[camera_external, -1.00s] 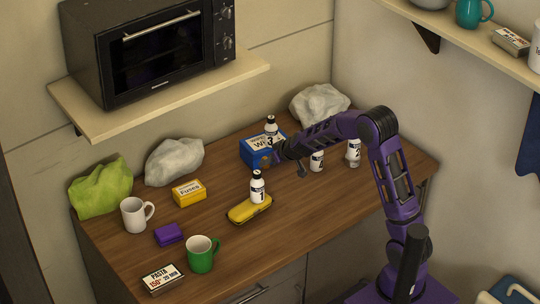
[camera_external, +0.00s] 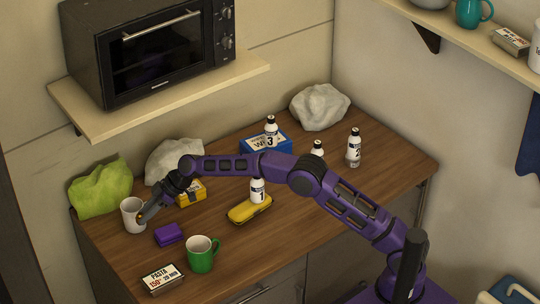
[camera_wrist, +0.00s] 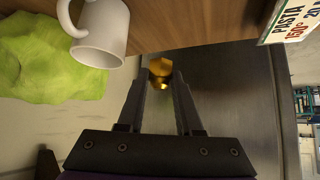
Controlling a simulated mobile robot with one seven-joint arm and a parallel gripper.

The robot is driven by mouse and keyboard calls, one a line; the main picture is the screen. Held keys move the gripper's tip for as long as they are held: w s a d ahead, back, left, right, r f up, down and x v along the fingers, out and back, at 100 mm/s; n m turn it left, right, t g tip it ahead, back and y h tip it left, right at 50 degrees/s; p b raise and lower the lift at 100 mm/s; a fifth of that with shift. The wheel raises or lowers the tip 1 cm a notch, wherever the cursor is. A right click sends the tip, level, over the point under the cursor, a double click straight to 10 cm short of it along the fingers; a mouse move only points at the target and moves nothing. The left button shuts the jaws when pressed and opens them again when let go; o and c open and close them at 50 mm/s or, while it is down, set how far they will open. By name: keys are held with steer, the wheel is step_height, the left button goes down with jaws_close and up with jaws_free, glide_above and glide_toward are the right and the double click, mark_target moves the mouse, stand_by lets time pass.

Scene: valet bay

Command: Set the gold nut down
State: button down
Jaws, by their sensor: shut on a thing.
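The gold nut (camera_wrist: 160,69) is between the fingertips of my gripper (camera_wrist: 160,78) in the wrist view, and the fingers are shut on it. The nut is hardly visible there. In the wrist view the white mug (camera_wrist: 101,32) is up and left of the nut, apart from it. I cannot tell how high the nut is held.
A lime green bag (camera_external: 100,188) stands behind the mug. A purple box (camera_external: 169,234), a green mug (camera_external: 201,254) and a pasta box (camera_external: 162,279) are near the front. A yellow box (camera_external: 190,193) is partly behind my arm. Bare counter lies left of the purple box.

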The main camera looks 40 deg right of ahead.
steer(key=shift+n+g, duration=0.3)
steer(key=shift+n, duration=0.1)
steer(key=a+f, duration=0.1)
steer(key=s+a+f, duration=0.1)
steer(key=f, duration=0.2)
steer(key=shift+s+a+f, duration=0.2)
steer(key=shift+a+f, duration=0.1)
steer(key=shift+a, duration=0.1)
steer(key=shift+f, duration=2.8)
steer(key=shift+f+b, duration=0.2)
steer(key=shift+b, duration=0.1)
steer(key=c, duration=0.6)
jaws_free()
steer(key=shift+r, duration=0.15)
